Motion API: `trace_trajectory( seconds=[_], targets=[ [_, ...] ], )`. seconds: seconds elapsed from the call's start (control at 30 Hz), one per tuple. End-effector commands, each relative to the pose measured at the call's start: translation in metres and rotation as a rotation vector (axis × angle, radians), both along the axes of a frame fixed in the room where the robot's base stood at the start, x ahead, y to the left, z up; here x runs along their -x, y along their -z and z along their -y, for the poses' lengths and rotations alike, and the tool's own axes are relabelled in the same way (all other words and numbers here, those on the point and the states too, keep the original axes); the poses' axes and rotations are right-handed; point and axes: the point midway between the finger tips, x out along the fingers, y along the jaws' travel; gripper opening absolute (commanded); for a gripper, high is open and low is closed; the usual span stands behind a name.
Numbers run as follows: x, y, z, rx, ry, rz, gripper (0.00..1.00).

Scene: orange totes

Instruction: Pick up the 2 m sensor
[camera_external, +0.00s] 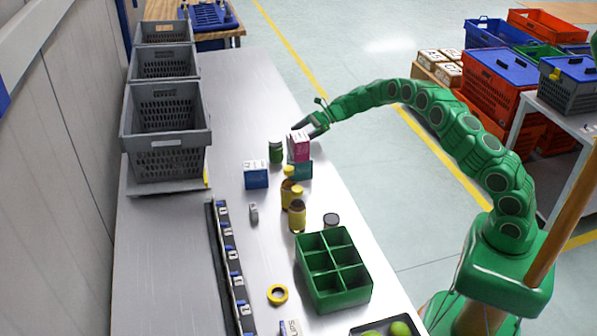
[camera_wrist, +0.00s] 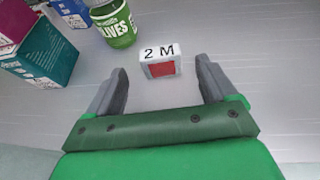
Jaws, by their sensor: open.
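The 2 m sensor (camera_wrist: 161,63) is a small pale block with "2 M" on its top and a red face toward me in the wrist view. It sits on the bench just beyond my fingertips, roughly centred between them. My gripper (camera_wrist: 160,80) is open, with nothing between its grey fingers. In the external view my gripper (camera_external: 314,126) is low at the bench's right edge, beside the pink box. I cannot make out the 2 m sensor in the external view.
A green olives jar (camera_wrist: 117,27) stands just left of the sensor. A teal box (camera_wrist: 42,52) and a magenta box (camera_wrist: 14,20) are farther left. Bottles, a blue box (camera_external: 256,176) and a green divided tray (camera_external: 333,302) share the bench. Bare surface lies right of the sensor.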

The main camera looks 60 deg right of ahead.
Motion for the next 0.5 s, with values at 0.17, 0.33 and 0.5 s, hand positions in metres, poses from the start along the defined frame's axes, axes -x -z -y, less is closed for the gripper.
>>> trace_trajectory(
  seconds=[0.17, 0.33, 0.5],
  targets=[
    [-0.009, 0.007, -0.013, 0.0, -0.002, -0.001, 0.85],
    [-0.015, 0.009, -0.019, -0.001, -0.001, 0.0, 0.85],
    [-0.028, 0.016, -0.034, 0.001, -0.003, 0.002, 0.85]
  ],
)
